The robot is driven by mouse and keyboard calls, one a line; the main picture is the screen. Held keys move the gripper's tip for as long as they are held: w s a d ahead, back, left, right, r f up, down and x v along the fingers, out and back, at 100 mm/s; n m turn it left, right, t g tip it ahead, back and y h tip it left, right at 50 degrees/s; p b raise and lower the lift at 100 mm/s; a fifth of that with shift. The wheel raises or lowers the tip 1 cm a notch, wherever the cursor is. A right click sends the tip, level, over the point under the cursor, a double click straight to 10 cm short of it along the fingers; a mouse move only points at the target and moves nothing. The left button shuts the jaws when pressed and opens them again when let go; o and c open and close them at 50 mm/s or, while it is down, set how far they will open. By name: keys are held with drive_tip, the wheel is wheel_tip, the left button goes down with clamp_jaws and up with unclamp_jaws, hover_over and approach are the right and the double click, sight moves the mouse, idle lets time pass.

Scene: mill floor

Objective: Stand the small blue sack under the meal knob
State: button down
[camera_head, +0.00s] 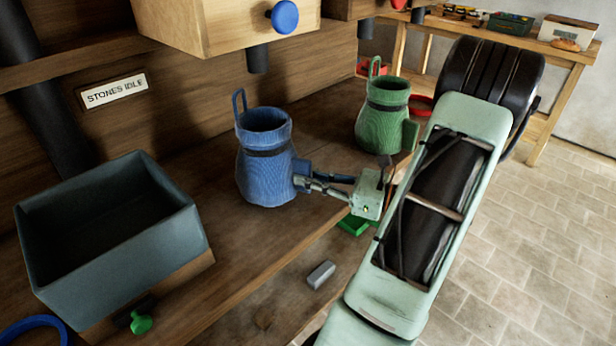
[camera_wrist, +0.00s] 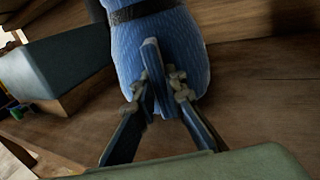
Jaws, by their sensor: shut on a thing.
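The blue sack (camera_head: 264,170) is upright on or just above the wooden bench, with a dark band, an open top and a loop handle. My gripper (camera_head: 303,181) reaches it from the right and is shut on a blue tab on its side. In the wrist view the fingers (camera_wrist: 160,88) close on that tab in front of the sack (camera_wrist: 190,45). A blue knob (camera_head: 285,17) sits on a wooden box above, with a dark spout (camera_head: 257,59) below it. I cannot tell whether the sack is directly under the spout. No label shows which knob is meal.
A green sack (camera_head: 384,115) stands right of the blue one. A grey bin (camera_head: 110,250) is at left, with a green knob (camera_head: 141,323) below. A grey block (camera_head: 321,274) lies near the bench's front. A "STONES IDLE" sign (camera_head: 114,91) hangs on the back wall.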

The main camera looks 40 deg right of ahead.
drive_tip(key=c, duration=1.9)
unclamp_jaws()
drive_tip(key=shift+s, duration=0.1)
drive_tip(key=v, duration=1.2)
drive_tip(key=shift+a, duration=0.1)
